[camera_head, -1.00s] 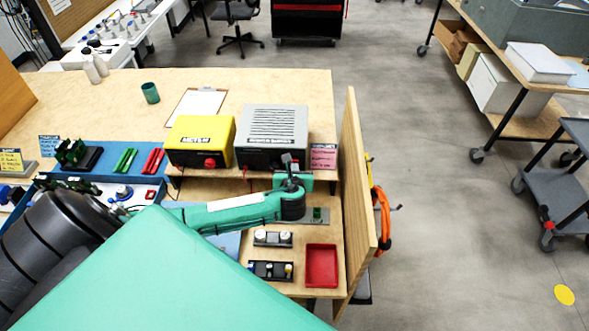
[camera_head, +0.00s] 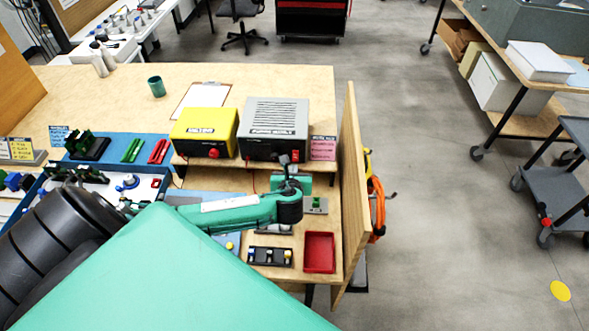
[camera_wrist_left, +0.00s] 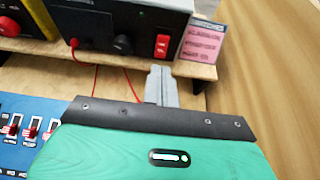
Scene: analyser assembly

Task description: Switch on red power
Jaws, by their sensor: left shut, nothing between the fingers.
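The grey power box (camera_head: 275,121) stands on the wooden shelf, with a red rocker switch (camera_head: 296,155) at the right of its dark front. The switch (camera_wrist_left: 162,45) also shows in the left wrist view, beside a black knob (camera_wrist_left: 123,45). My left gripper (camera_head: 286,160) is shut and empty, just in front of the box near the switch. In the left wrist view its closed fingertips (camera_wrist_left: 160,72) point at the switch from just below, with a small gap seeming to remain. I cannot tell whether the switch is on. My right gripper is not in view.
A yellow meter box (camera_head: 204,127) stands left of the grey box, and a pink note (camera_head: 323,148) to its right. A wooden side panel (camera_head: 350,190) closes the right side. Red leads (camera_wrist_left: 95,85) hang below the box. A red tray (camera_head: 319,252) lies below.

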